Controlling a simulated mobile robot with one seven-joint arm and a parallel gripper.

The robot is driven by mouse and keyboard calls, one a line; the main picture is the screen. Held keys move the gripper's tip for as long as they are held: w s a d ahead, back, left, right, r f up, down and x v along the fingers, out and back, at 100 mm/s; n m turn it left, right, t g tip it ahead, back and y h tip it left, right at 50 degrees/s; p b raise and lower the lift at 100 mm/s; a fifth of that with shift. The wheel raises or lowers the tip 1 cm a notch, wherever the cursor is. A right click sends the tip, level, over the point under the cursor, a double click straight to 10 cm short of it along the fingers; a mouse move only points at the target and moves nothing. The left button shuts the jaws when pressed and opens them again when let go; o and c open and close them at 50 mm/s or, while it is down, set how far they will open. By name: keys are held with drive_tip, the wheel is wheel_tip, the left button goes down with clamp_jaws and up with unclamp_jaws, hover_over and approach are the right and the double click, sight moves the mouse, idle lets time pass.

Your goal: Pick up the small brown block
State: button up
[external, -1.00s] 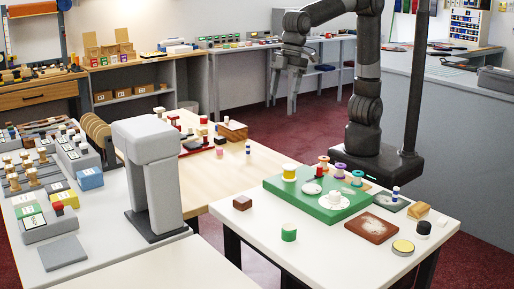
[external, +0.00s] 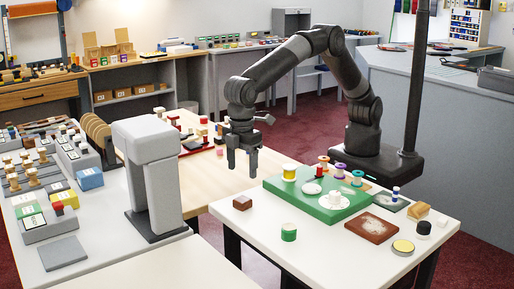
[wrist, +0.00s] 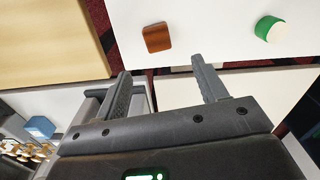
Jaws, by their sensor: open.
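The small brown block (external: 242,203) sits on the left corner of the white table (external: 262,222). In the wrist view the brown block (wrist: 157,37) lies ahead of the fingertips, between their lines. My gripper (external: 242,168) points down above the block, clearly apart from it, with its fingers spread. In the wrist view my gripper (wrist: 160,70) is open and nothing is between the fingers.
A green cylinder (external: 289,232) stands to the right of the block. A green board (external: 283,188) with spools and white discs lies farther back. A grey arch-shaped stand (external: 162,180) rises to the left. The table around the block is clear.

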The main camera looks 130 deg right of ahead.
sight(242, 199)
drive_tip(key=f, duration=1)
drive_tip(key=shift+s+d+f, duration=0.1)
drive_tip(key=shift+d+f, duration=0.1)
drive_tip(key=shift+f, duration=0.1)
drive_tip(key=c, duration=1.1)
